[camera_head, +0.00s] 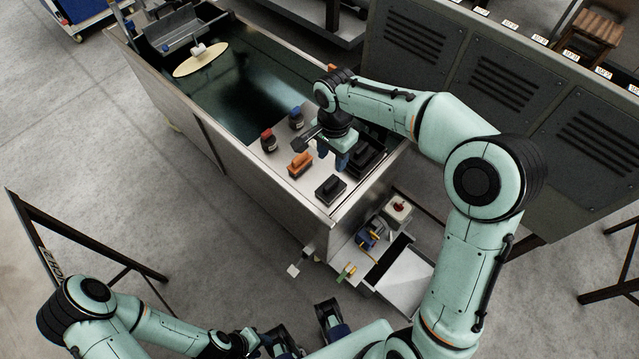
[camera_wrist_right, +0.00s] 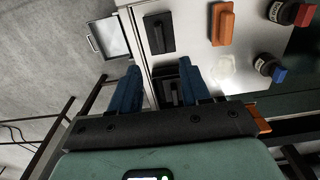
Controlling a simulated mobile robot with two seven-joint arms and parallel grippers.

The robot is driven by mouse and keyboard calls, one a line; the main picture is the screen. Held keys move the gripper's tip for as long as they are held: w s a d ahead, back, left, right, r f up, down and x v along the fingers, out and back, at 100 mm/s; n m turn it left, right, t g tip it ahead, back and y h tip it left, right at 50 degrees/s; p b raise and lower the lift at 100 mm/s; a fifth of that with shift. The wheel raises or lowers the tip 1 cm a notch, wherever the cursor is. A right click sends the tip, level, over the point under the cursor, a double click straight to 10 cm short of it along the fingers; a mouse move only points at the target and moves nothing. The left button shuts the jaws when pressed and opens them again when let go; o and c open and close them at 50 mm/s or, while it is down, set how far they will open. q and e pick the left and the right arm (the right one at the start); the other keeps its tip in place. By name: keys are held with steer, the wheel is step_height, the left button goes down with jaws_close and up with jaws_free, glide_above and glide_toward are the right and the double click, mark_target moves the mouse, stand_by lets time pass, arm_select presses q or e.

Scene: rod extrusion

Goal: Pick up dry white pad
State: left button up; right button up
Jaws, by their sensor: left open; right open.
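The white pad (camera_wrist_right: 222,70) shows in the right wrist view as a pale, roundish shape on the metal shelf, beside the orange-handled block. In the head view my right arm largely hides its place. My right gripper (camera_head: 332,156) is open above the shelf. In the right wrist view its blue fingers (camera_wrist_right: 158,88) stand apart, to the left of the white pad, with a black item (camera_wrist_right: 178,92) seen between them. My left gripper (camera_head: 309,340) is open and empty at the bottom, away from the shelf.
A dark tank surface (camera_head: 250,80) lies behind. A small side tray (camera_head: 405,278) sits low in front.

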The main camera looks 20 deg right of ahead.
glide_above(331, 183)
step_height(331, 183, down, 8)
steer(key=shift+s+r+b, duration=0.1)
steer(key=shift+s+b, duration=0.05)
steer(key=shift+b, duration=0.25)
steer(key=f, duration=0.5)
steer(key=shift+w+f, duration=0.2)
steer(key=shift+f, duration=0.1)
jaws_close()
